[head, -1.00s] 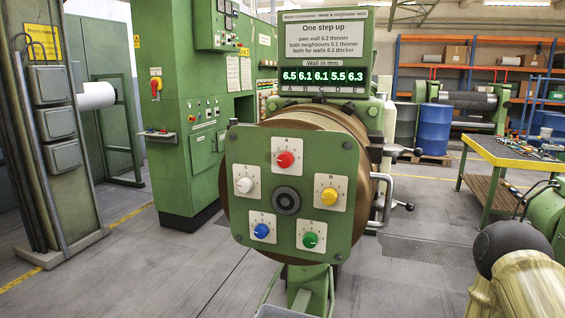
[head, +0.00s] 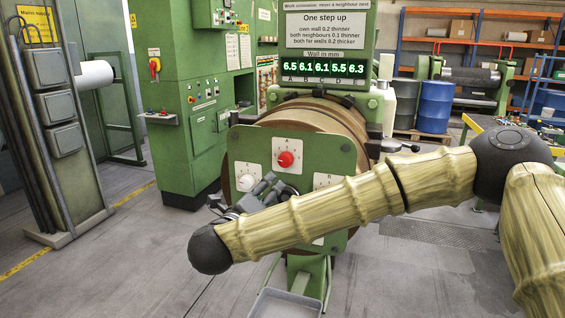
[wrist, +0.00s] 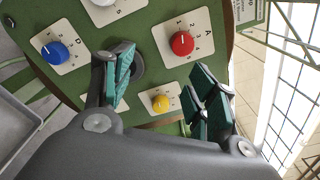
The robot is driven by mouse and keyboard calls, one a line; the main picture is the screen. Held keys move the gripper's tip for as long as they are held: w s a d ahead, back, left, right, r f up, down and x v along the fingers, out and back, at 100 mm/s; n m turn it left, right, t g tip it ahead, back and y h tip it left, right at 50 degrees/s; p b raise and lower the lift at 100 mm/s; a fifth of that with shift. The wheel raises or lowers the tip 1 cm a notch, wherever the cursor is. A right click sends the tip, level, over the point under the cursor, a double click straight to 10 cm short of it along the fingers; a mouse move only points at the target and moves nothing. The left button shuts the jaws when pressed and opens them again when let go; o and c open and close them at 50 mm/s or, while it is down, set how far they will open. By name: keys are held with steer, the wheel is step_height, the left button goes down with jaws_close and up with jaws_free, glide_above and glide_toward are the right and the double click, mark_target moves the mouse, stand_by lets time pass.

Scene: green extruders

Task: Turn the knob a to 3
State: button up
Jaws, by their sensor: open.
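The red knob A (head: 286,160) sits on a white plate at the top of the green panel (head: 330,150). The wrist view also shows knob A (wrist: 182,43), with a white pointer line; the exact number it points to is too small to read. My gripper (head: 264,190) is in front of the panel, below and left of knob A in the head view. In the wrist view my gripper (wrist: 165,78) has its fingers spread with nothing between them, and knob A lies beyond the fingertips. My arm hides the lower panel in the head view.
The white knob E (head: 246,182) is close beside my gripper. The blue knob D (wrist: 55,52) and yellow knob B (wrist: 160,102) show in the wrist view. The display (head: 323,67) reads 6.5, 6.1, 6.1, 5.5, 6.3. A grey tray (head: 288,304) lies below.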

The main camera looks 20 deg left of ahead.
mark_target(284, 162)
steer(key=shift+m+h, duration=0.5)
steer(key=shift+m, duration=0.4)
steer(key=w+r+p, duration=0.1)
steer(key=w, duration=0.2)
steer(key=w+r+p, duration=0.1)
steer(key=w, duration=0.1)
steer(key=w+d+r+p, duration=0.1)
steer(key=w+r+p, duration=0.1)
steer(key=w, duration=0.1)
steer(key=shift+w, duration=0.35)
steer(key=shift+w+d+f+p, duration=0.15)
steer(key=shift+w+p, duration=0.2)
steer(key=shift+w, duration=0.55)
steer(key=shift+c, duration=0.5)
steer(key=c, duration=0.9)
